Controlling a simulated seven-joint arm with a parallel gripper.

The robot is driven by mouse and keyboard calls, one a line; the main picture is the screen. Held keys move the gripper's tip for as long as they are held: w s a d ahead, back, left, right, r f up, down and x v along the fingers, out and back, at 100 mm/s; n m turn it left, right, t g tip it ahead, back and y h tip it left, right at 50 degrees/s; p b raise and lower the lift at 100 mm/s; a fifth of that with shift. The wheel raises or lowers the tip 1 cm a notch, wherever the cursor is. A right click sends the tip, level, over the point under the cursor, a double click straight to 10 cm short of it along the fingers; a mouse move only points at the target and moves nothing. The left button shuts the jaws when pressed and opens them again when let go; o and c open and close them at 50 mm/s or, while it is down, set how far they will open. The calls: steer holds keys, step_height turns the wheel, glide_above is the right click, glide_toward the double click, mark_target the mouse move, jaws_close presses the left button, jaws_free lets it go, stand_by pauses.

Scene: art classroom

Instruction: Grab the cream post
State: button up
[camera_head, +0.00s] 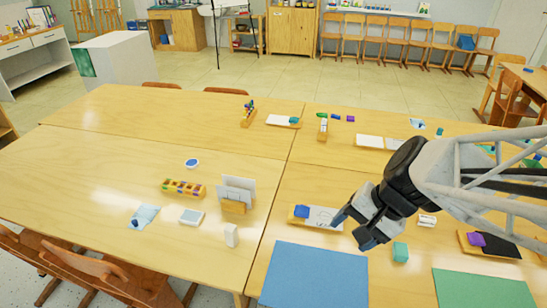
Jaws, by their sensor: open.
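A small cream-white upright block (231,235), which looks like the cream post, stands on the light wooden table (90,190) near its front edge, left of the table seam. My gripper (354,231) reaches in from the right and is open, with its fingers pointing down and left. It is over the right-hand table, well to the right of the post and apart from it. Nothing shows between the fingers. The gripper partly covers a wooden tray with a blue block and white paper (316,215).
Left of the post are a white eraser-like block (191,217), a blue cloth (144,216) and a paint tray (184,188). A holder with upright cards (236,194) stands just behind it. A blue mat (314,277) and a teal cube (400,252) lie on the right.

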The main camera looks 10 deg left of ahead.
steer(key=w+a+f+m+g+y, duration=0.1)
steer(key=w+a+f+m+y, duration=0.3)
steer(key=a, duration=0.5)
steer(key=w+a+f+m+y, duration=0.2)
steer(key=w+a+f+m, duration=0.15)
steer(key=a+f, duration=0.4)
steer(key=m+t+y, duration=0.2)
steer(key=m+t, duration=0.1)
steer(key=m, duration=0.5)
glide_toward(235, 232)
steer(key=a, duration=0.3)
steer(key=shift+a+f+m+t, duration=0.35)
steer(key=shift+f+m, duration=0.1)
steer(key=shift+f, duration=0.3)
steer(key=shift+a, duration=0.15)
steer(key=shift+x, duration=1.15)
steer(key=shift+w+a+f, duration=0.1)
steer(key=shift+a+f, duration=0.05)
steer(key=shift+x, duration=2.4)
steer(key=shift+c, duration=0.5)
